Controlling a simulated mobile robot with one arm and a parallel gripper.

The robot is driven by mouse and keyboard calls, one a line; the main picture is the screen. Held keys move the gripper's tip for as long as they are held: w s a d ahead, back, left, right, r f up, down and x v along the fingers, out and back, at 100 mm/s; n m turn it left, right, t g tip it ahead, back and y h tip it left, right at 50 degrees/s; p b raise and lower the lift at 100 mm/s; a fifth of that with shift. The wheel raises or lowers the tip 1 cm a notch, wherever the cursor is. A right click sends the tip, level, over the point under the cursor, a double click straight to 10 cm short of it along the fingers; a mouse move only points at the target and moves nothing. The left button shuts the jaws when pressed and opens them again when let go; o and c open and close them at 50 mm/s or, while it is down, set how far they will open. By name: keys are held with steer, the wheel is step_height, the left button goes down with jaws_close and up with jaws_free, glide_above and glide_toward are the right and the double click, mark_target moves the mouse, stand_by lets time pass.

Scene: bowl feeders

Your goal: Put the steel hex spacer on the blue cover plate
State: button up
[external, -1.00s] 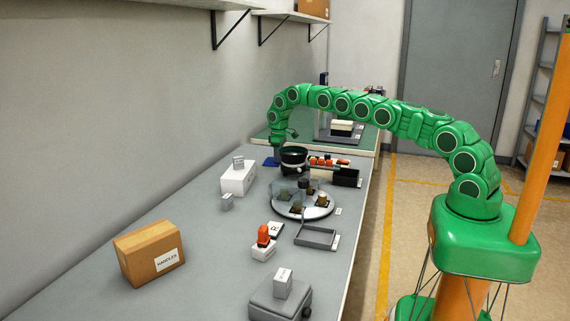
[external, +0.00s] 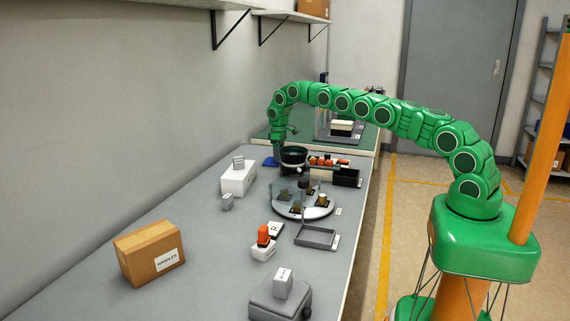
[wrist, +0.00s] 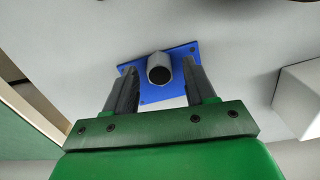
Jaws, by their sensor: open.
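The steel hex spacer (wrist: 160,68) stands on the blue cover plate (wrist: 151,96) in the wrist view, its open round end facing the camera. My gripper (wrist: 160,80) is open, with one finger on each side of the spacer and a visible gap between each finger and it. In the external view my gripper (external: 278,155) is low over the far end of the bench, by the wall side. The blue cover plate (external: 269,163) shows only partly there, and the spacer cannot be made out.
A black bowl feeder (external: 294,157) stands just right of my gripper. A white block (external: 237,181) is nearer on the left; a white box also shows at right in the wrist view (wrist: 302,98). A round turntable (external: 288,210) with several parts and a cardboard box (external: 135,260) are nearer.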

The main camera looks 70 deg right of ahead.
step_height(320, 180, up, 11)
steer(key=shift+f, duration=0.2)
stand_by(0.3)
steer(key=s+a+r, duration=0.6)
steer(key=a+r, duration=0.4)
steer(key=r, duration=0.2)
steer(key=s+a+r+g, duration=0.1)
steer(key=s+a+r, duration=0.6)
steer(key=s+a, duration=0.45)
steer(key=s+a+r, duration=0.1)
steer(key=s+a, duration=0.2)
steer(key=s, duration=0.8)
steer(key=s+a, duration=0.4)
steer(key=s, duration=0.6)
steer(key=s+a+f, duration=0.2)
steer(key=s+f, duration=0.1)
steer(key=s, duration=0.8)
steer(key=s+a+f, duration=0.2)
steer(key=s+f, duration=0.1)
steer(key=s, duration=0.9)
steer(key=shift+f+g, duration=0.25)
steer(key=shift+g, duration=0.15)
